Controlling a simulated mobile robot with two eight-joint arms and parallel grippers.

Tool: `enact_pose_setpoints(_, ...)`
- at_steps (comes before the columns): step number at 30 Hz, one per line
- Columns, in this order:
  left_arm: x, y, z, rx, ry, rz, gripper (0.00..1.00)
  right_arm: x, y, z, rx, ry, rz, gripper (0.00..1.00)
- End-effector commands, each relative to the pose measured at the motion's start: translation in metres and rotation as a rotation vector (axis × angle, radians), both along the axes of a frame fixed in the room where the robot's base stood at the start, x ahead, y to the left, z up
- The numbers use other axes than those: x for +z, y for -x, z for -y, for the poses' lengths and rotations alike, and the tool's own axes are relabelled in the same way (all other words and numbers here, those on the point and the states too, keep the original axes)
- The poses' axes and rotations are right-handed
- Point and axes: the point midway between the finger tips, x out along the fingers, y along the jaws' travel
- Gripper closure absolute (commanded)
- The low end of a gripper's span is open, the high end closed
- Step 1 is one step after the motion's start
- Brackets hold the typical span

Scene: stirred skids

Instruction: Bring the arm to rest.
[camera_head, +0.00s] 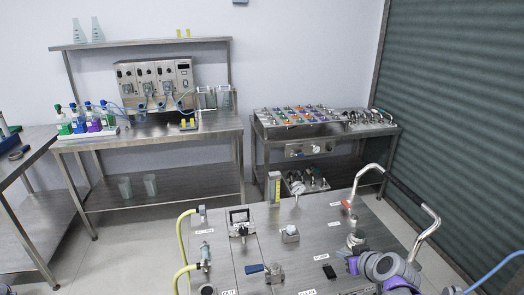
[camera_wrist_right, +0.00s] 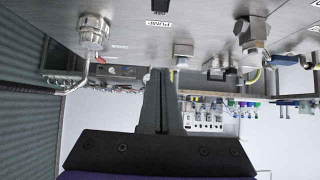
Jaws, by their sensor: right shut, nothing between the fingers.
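My right arm (camera_head: 385,267), with purple and grey links, shows at the lower right of the head view, over the right part of the steel skid top (camera_head: 322,222). In the right wrist view my right gripper (camera_wrist_right: 158,82) shows as two dark fingers pressed together with nothing between them. That view is upside down, with the skid panel (camera_wrist_right: 215,22) along its top. The fingers appear apart from the fittings. My left gripper is not in view.
The skid carries a gauge (camera_head: 297,188), valves (camera_head: 274,272), yellow hoses (camera_head: 182,240) and a bent handle rail (camera_head: 425,205). Behind stand a bench (camera_head: 150,130) with pumps and bottles, and a table with coloured parts (camera_head: 300,118). A green shutter (camera_head: 455,110) is at right.

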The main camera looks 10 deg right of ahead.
Motion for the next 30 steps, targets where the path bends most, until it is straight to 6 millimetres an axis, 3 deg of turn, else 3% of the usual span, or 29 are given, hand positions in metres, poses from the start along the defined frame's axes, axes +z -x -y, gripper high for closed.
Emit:
enact_pose_setpoints(5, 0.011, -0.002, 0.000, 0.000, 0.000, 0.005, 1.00, 0.005, 0.046, -0.057, 0.031, -0.029, -0.102, 1.00)
enact_pose_setpoints(9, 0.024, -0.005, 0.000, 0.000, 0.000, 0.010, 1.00, 0.002, 0.112, -0.106, 0.032, -0.038, -0.232, 1.00)
enact_pose_setpoints(15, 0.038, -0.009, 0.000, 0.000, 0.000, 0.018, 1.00, -0.013, 0.195, -0.135, -0.018, -0.009, -0.368, 1.00)
enact_pose_setpoints(18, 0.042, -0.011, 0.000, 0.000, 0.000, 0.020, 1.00, -0.020, 0.220, -0.138, -0.048, 0.008, -0.403, 1.00)
enact_pose_setpoints(23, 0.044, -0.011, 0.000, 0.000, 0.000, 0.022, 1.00, -0.026, 0.238, -0.137, -0.075, 0.024, -0.424, 1.00)
enact_pose_setpoints(30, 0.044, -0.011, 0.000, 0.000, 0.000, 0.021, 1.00, -0.027, 0.239, -0.137, -0.079, 0.025, -0.426, 1.00)
